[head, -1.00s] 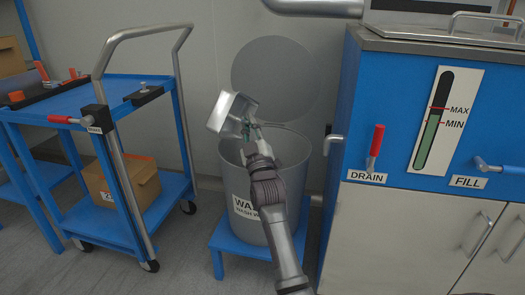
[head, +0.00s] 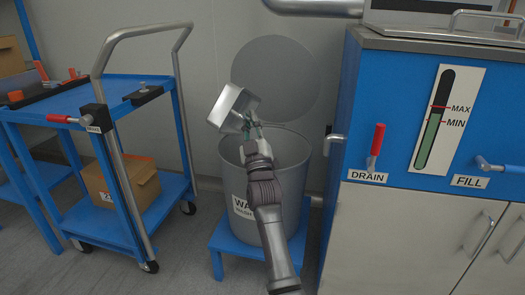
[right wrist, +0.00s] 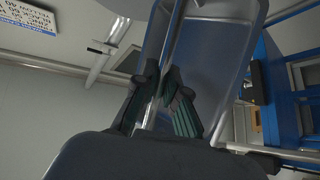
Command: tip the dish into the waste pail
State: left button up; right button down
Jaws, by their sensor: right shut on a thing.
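The dish is a grey metal rectangular tray (head: 230,108), held steeply tilted above the left rear rim of the waste pail. My right gripper (head: 250,128) is shut on the dish's edge. In the right wrist view the dish (right wrist: 215,50) runs up between and behind the dark green fingers (right wrist: 165,88). The waste pail (head: 292,190) is a grey round bin with a white label, open at the top; my right arm crosses its front. What is inside the dish and pail cannot be made out. My left gripper is not in view.
The pail stands on a low blue stand (head: 240,243). A blue trolley (head: 75,105) with a cardboard box (head: 120,185) is at the left. A blue cabinet (head: 400,100) with a red drain handle (head: 376,143) is close on the right. A grey disc (head: 275,75) is behind the pail.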

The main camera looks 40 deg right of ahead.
jog(key=shift+s+d+r+m+h+b, duration=0.1)
jog(key=shift+r+m+h+b, duration=0.15)
jog(key=shift+m+h, duration=0.5)
jog(key=shift+s+r+m+h+b, duration=0.1)
jog(key=shift+r+m+h+b, duration=0.15)
jog(key=shift+m+h, duration=0.5)
jog(key=shift+s+d+r+m+h+b, duration=0.15)
jog(key=shift+r+m+h, duration=0.2)
jog(key=shift+m+h, duration=0.4)
jog(key=shift+a+r+m+g+h+p, duration=0.1)
jog(key=shift+r+m+g+h+p, duration=0.3)
jog(key=shift+r+m+g+h, duration=0.25)
jog(key=shift+r, duration=0.1)
